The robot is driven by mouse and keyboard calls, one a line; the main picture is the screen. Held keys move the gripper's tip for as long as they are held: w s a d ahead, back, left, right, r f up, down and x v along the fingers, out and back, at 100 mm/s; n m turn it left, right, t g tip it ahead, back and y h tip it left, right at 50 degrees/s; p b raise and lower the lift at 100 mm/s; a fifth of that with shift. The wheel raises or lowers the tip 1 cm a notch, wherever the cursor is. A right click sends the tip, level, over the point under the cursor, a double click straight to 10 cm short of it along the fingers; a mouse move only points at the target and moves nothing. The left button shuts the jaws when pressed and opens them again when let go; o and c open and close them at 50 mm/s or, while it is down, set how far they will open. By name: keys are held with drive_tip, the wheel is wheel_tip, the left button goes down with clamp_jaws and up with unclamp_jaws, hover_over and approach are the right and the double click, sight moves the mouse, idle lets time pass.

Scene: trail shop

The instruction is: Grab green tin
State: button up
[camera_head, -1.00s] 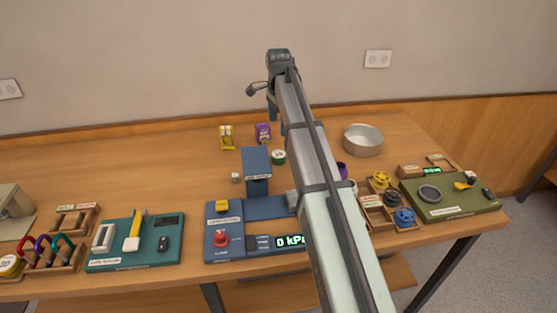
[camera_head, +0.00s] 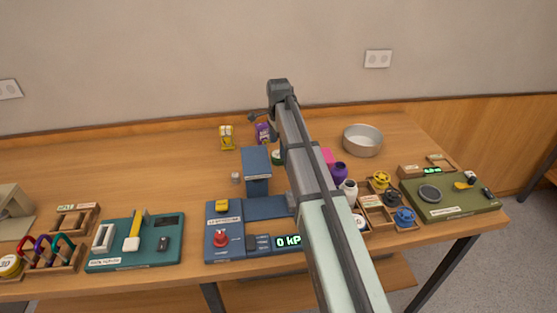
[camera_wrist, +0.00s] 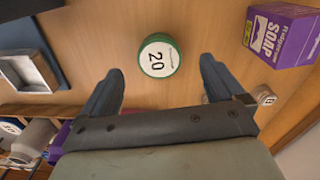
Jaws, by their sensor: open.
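The green tin (camera_wrist: 159,56) stands on the table with a white lid reading "20" in the wrist view. It lies just beyond and between the fingertips of my gripper (camera_wrist: 158,78), which are spread wide with nothing between them.
A purple soap box (camera_wrist: 283,35) stands right of the tin in the wrist view. A small round item (camera_wrist: 264,95) lies near the right finger. In the head view, a blue upright box (camera_head: 256,172) stands left of the tin and a metal bowl (camera_head: 362,140) to the right.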

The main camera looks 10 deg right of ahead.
drive_tip(key=shift+f, duration=2.35)
drive_tip(key=shift+c, duration=0.2)
drive_tip(key=c, duration=1.1)
